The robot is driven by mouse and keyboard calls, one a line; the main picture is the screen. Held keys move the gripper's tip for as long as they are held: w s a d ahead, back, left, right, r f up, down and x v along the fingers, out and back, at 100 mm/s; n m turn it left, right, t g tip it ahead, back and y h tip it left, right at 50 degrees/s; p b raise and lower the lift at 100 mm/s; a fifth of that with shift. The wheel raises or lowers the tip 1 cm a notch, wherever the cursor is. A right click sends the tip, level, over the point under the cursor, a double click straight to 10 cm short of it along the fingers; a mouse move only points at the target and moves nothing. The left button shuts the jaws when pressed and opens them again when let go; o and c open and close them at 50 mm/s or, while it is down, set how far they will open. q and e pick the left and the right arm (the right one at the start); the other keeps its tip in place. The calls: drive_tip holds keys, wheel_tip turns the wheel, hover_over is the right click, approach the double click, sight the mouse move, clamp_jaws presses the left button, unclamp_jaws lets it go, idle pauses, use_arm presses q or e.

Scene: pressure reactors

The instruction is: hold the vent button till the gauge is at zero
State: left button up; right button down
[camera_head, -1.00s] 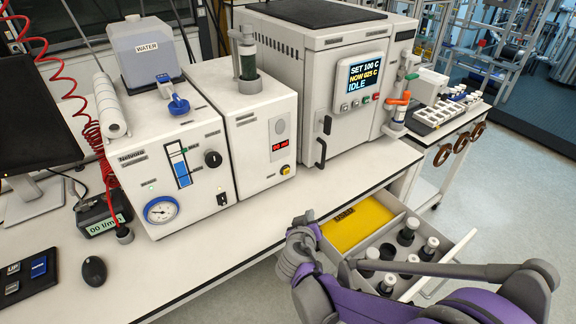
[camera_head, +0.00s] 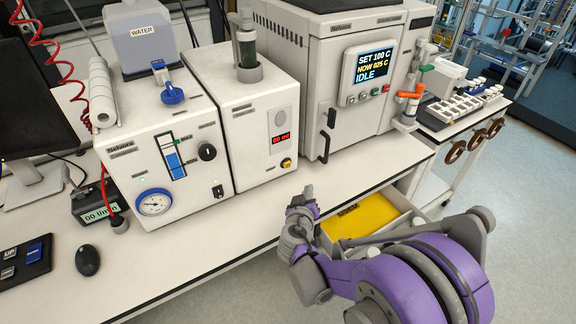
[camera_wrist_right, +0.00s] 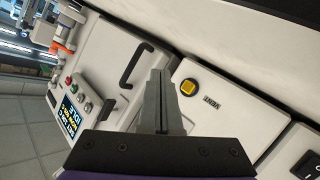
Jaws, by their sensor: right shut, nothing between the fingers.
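The vent button (camera_head: 286,162) is a small yellow button low on the front of the middle white unit. In the right wrist view the yellow button (camera_wrist_right: 187,88) sits just beside the fingertips, next to a small dark label. The round gauge (camera_head: 154,203) has a blue rim and white face on the left unit; its needle is too small to read exactly. My right gripper (camera_head: 308,190) is shut and empty, in front of and below the button, apparently apart from it. It also shows in the right wrist view (camera_wrist_right: 160,76). My left gripper is out of view.
The bench top (camera_head: 215,225) in front is clear.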

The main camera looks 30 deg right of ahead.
drive_tip(key=shift+w+a, duration=0.15)
drive_tip(key=shift+w, duration=2.1)
drive_tip(key=shift+w+a, duration=0.15)
drive_tip(key=shift+w, duration=2.05)
drive_tip(key=shift+w+p, duration=0.3)
drive_tip(key=shift+w, duration=0.1)
drive_tip(key=shift+w+a, duration=0.1)
drive_tip(key=shift+w, duration=0.3)
drive_tip(key=shift+s, duration=0.85)
drive_tip(key=shift+s+d, duration=0.15)
drive_tip(key=shift+s, duration=1.1)
drive_tip(key=shift+s+d, duration=0.15)
drive_tip(key=shift+s, duration=1.1)
